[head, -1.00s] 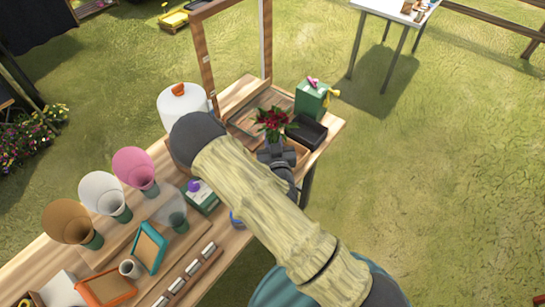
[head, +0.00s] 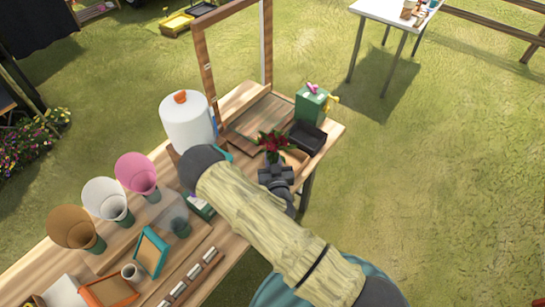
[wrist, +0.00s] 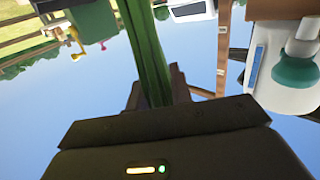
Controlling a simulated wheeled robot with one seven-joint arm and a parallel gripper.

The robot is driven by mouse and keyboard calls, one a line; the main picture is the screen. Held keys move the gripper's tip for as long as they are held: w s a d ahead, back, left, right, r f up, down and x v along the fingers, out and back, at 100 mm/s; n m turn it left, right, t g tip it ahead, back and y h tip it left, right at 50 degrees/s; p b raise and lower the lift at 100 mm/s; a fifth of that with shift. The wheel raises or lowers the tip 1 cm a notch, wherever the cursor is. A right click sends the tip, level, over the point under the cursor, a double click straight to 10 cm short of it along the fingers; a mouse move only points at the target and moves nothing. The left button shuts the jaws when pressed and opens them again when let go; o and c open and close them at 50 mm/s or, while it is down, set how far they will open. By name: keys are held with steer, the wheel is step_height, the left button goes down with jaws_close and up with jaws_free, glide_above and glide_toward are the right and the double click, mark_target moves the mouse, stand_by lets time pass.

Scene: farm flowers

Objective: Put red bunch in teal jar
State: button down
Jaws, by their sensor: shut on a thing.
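The red bunch (head: 272,143), dark red flowers with green leaves, is held upright in my gripper (head: 275,168) above the far right part of the wooden table. In the wrist view its green stems (wrist: 149,50) run between the fingers of my gripper (wrist: 158,90), which is shut on them. I cannot pick out the teal jar for sure. A small teal patch (head: 223,152) shows beside the white dispenser, partly behind my arm. A rounded teal part (wrist: 295,70) shows at the right of the wrist view, against white. My arm hides part of the table.
A white dispenser (head: 188,124) with an orange knob stands left of my arm. A black tray (head: 307,137) and a green box (head: 312,104) are right of the bunch. A wooden frame (head: 205,65) rises behind. Pink (head: 136,170), white and brown cones stand at left.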

steer(key=shift+f, duration=0.3)
steer(key=c, duration=1.3)
jaws_free()
steer(key=shift+r, duration=0.1)
steer(key=shift+o, duration=0.2)
steer(key=shift+s, duration=0.35)
steer(key=s+d+b, duration=0.1)
steer(key=s+b, duration=0.3)
steer(key=s, duration=0.7)
steer(key=shift+s+d+r, duration=0.15)
steer(key=shift+d+r, duration=0.1)
steer(key=shift+r, duration=0.2)
